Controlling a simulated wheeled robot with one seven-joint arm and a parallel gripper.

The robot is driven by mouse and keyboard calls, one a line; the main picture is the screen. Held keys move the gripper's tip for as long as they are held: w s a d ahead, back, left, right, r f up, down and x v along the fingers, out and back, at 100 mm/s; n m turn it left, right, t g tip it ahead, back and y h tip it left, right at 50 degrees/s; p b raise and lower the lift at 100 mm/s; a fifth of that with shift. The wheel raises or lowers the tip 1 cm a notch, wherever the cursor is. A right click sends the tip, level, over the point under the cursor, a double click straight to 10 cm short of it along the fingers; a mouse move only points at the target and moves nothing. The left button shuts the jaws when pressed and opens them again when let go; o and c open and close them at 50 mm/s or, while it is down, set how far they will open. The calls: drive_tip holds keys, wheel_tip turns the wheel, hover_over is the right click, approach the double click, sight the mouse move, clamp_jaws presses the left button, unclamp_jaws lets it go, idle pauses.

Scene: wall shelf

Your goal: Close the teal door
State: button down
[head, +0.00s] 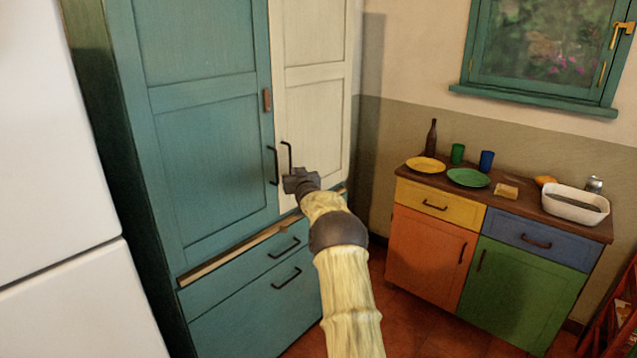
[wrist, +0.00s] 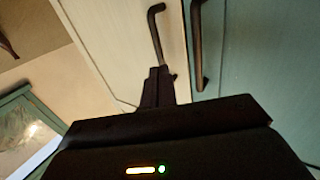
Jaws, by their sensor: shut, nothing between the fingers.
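The teal door (head: 205,130) is the left door of a tall cupboard. It stands flush or nearly flush beside the cream door (head: 314,105), with no clear gap at their seam. Its dark handle (head: 272,166) is near the seam and also shows in the wrist view (wrist: 197,45). My gripper (head: 288,183) is shut and empty in front of the cream door, near the lower end of that door's handle (head: 287,155). In the wrist view the closed fingers (wrist: 158,82) overlap the lower end of the cream door's handle (wrist: 156,30); I cannot tell if they touch.
Teal drawers (head: 250,290) with dark handles lie below the doors, under a wooden ledge (head: 235,250). A white fridge (head: 65,200) stands at the left. A low colourful cabinet (head: 430,245) with dishes stands at the right, below a teal-framed window (head: 545,50).

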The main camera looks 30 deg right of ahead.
drive_tip(key=s+d+b, duration=0.1)
drive_tip(key=s+d, duration=0.3)
drive_tip(key=s, duration=0.3)
drive_tip(key=shift+s+d, duration=0.25)
drive_tip(key=shift+s, duration=0.1)
drive_tip(key=shift+a, duration=0.15)
